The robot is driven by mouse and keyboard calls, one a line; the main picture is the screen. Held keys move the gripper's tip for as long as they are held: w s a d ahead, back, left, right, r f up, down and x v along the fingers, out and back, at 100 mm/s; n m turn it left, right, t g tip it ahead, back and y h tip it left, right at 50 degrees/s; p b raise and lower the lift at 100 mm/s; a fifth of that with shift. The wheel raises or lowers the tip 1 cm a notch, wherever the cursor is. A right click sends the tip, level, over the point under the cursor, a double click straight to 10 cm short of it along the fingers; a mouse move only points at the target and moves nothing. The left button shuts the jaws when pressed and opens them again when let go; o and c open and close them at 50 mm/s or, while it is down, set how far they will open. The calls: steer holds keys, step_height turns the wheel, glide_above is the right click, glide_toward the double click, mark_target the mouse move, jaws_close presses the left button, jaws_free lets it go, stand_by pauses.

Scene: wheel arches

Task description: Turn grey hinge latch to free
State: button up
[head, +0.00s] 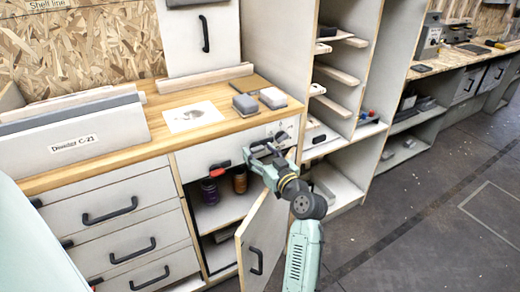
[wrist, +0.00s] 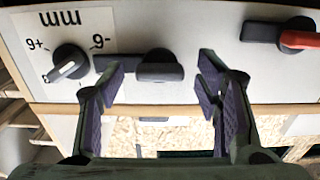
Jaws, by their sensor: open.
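The grey hinge latch (wrist: 160,66) is a dark grey, rounded handle on the pale front panel. It shows in the middle of the wrist view, with a dark flat piece (wrist: 108,63) at its left. My gripper (wrist: 160,80) is open, with one finger on each side of the latch handle. I cannot tell whether either finger touches it. In the head view my gripper (head: 258,150) is at the panel below the wooden worktop and hides the latch there.
A dial (wrist: 69,66) sits left of the latch in the wrist view, and a red-handled latch (wrist: 299,40) sits right. In the head view a cabinet door (head: 262,240) stands open below my gripper. Jars (head: 210,191) stand inside. Grey blocks (head: 245,104) lie on the worktop (head: 150,125).

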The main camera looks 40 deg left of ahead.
steer(key=shift+w+a, duration=0.1)
steer(key=shift+a, duration=0.15)
steer(key=shift+c, duration=0.5)
jaws_close()
